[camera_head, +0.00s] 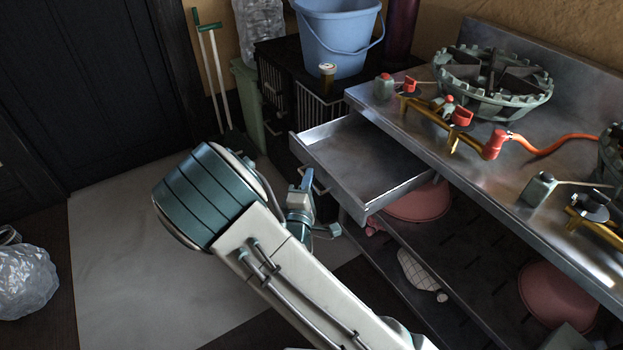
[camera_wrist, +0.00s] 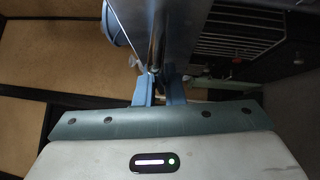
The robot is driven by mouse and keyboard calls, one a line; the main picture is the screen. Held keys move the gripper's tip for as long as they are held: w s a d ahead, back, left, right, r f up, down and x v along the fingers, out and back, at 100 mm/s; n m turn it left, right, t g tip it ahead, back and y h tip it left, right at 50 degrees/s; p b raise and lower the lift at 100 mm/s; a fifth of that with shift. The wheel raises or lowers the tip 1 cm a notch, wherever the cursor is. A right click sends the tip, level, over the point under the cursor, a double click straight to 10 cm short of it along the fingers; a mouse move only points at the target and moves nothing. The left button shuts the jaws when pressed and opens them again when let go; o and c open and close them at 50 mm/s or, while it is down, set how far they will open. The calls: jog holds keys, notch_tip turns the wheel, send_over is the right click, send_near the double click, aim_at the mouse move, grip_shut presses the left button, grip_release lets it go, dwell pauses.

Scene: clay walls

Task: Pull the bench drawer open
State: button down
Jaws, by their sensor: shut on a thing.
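The bench drawer (camera_head: 372,160) is a shallow metal tray, pulled well out from under the steel bench top, with its empty inside showing in the head view. Its front panel faces my arm. My gripper (camera_head: 307,180) is at the drawer front, shut on the drawer's bar handle (camera_head: 318,186). In the wrist view my gripper's blue fingers (camera_wrist: 158,88) close around the handle bar (camera_wrist: 157,55), beside the drawer's metal front (camera_wrist: 125,20). My forearm hides part of the floor below the drawer.
The steel bench (camera_head: 400,112) carries burners, valves and an orange hose. A black cabinet (camera_head: 285,75) with a blue bucket (camera_head: 337,40) stands left of the drawer. A plastic bag (camera_head: 25,280) lies at far left. Pale floor left of my arm is clear.

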jog(key=c, duration=1.5)
grip_release()
jog(key=s, duration=0.4)
jog(key=s+a+f+p, duration=0.1)
jog(key=s, duration=0.4)
jog(key=s+a, duration=0.1)
jog(key=s, duration=0.3)
jog(key=shift+s+f, duration=0.25)
jog(key=shift+f, duration=0.1)
